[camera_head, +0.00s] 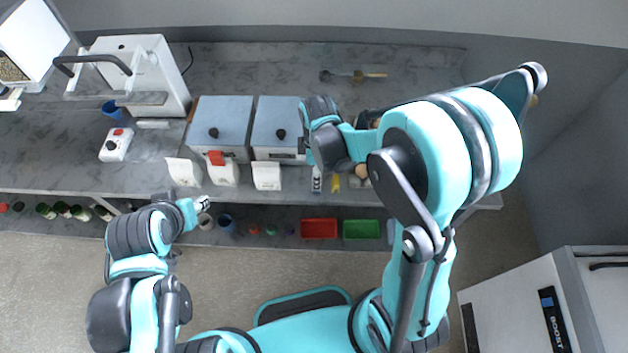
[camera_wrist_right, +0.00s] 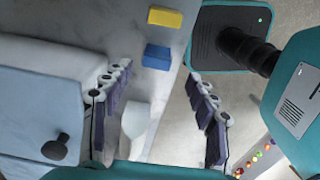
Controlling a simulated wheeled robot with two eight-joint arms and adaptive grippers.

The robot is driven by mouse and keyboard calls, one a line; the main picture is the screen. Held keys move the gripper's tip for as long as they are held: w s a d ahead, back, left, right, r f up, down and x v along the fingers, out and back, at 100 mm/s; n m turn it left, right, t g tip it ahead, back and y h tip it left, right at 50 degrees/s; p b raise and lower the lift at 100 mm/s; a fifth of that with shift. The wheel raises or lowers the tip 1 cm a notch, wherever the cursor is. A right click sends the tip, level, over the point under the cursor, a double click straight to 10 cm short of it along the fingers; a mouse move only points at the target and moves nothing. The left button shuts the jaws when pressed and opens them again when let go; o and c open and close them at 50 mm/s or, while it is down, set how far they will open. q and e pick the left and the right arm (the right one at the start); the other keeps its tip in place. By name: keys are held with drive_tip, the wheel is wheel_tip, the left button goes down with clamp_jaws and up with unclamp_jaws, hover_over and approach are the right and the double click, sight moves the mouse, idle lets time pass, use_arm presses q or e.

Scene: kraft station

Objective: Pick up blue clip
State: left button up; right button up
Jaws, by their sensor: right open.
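A small blue block, which looks like the blue clip (camera_wrist_right: 157,57), lies on the grey counter in the right wrist view, near the counter's edge. It is apart from my right gripper (camera_wrist_right: 160,105), whose fingers are spread wide with nothing held. The block lies beyond the fingertips, toward the top of that view. In the head view my right gripper (camera_head: 309,152) hangs over the counter beside the grey boxes; I cannot make out the blue clip there. My left gripper (camera_head: 201,203) is near the counter's front edge at left; its finger opening is too small to judge.
A yellow block (camera_wrist_right: 165,18) lies beyond the blue one and also shows in the head view (camera_head: 336,183). Two grey lidded boxes (camera_head: 222,115) stand left of my right gripper. Red (camera_head: 319,229) and green (camera_head: 361,229) trays sit on the lower shelf. The back counter is mostly clear.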

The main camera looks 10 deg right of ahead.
drive_tip(key=f, duration=0.2)
drive_tip(key=f+b, duration=0.1)
drive_tip(key=f, duration=0.2)
drive_tip(key=shift+w+d+f, duration=0.2)
drive_tip(key=shift+w+f, duration=0.05)
drive_tip(key=shift+f, duration=0.1)
drive_tip(key=shift+c, duration=0.3)
drive_tip(key=c, duration=0.9)
